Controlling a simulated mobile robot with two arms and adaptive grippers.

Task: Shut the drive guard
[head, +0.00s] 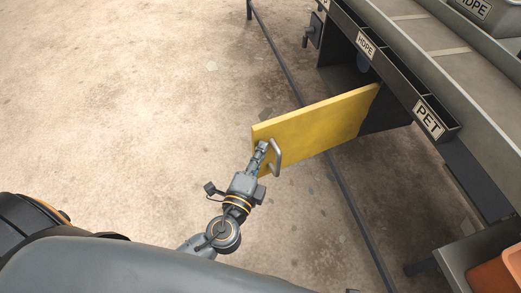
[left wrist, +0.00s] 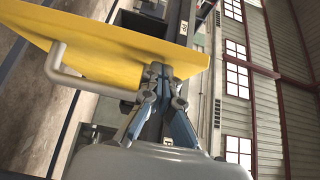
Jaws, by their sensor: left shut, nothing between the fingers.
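The drive guard (head: 318,126) is a yellow panel standing open, swung out from the dark opening under the conveyor frame. A grey bar handle (head: 276,156) is on its face near the free end. My left gripper (head: 262,146) is shut and empty, with its tips close to the panel beside the handle. In the left wrist view the shut fingertips (left wrist: 158,70) are at the yellow panel (left wrist: 105,55), with the handle (left wrist: 62,72) to their left. I cannot tell whether the tips touch the panel. My right gripper is not in view.
The conveyor frame with a PET label (head: 428,120) and HDPE labels runs along the right. A thin dark rail (head: 352,205) crosses the floor below the panel. An orange bin (head: 498,272) is at the lower right. The concrete floor (head: 120,90) at left is clear.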

